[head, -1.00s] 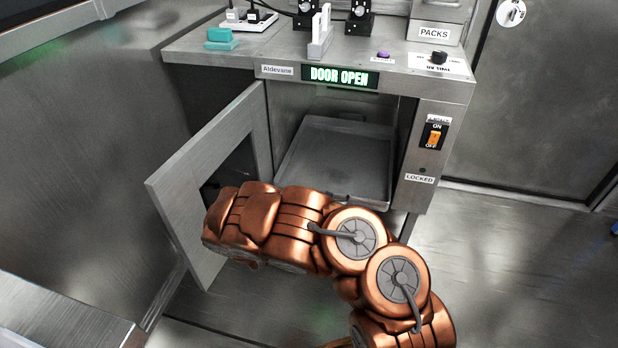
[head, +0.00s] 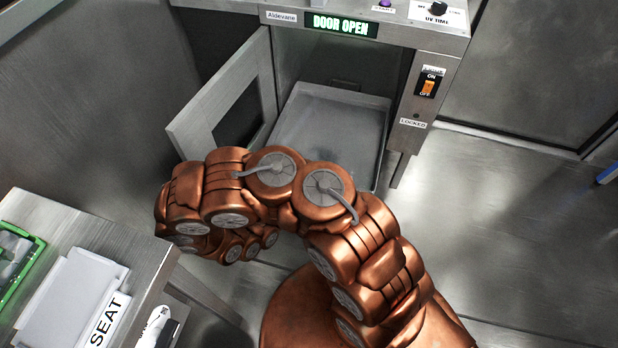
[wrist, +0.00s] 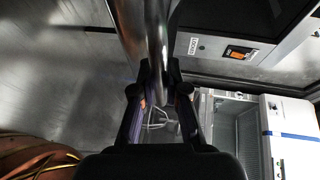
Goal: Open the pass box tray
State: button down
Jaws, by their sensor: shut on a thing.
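The pass box tray (head: 330,120) is a shallow grey metal tray, partly slid out of the pass box opening in the head view. Its front is hidden behind my copper arm. The pass box door (head: 215,95) stands open to the left. The lit sign (head: 341,24) reads DOOR OPEN. In the wrist view my gripper (wrist: 159,68) is shut on a shiny rounded metal bar (wrist: 156,30), apparently the tray's handle. The bar runs from the top of the picture down between the fingertips. My gripper is hidden by the arm in the head view.
A metal bench (head: 140,235) at lower left holds a green-edged holder (head: 22,260) and a pale piece labelled SEAT (head: 95,300). The switch panel (head: 427,85) is right of the opening. Floor (head: 500,220) is clear at right. A white blue-striped unit (wrist: 290,135) shows in the wrist view.

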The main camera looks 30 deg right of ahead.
dwell(0.3)
jog(key=c, duration=1.2)
grip_release()
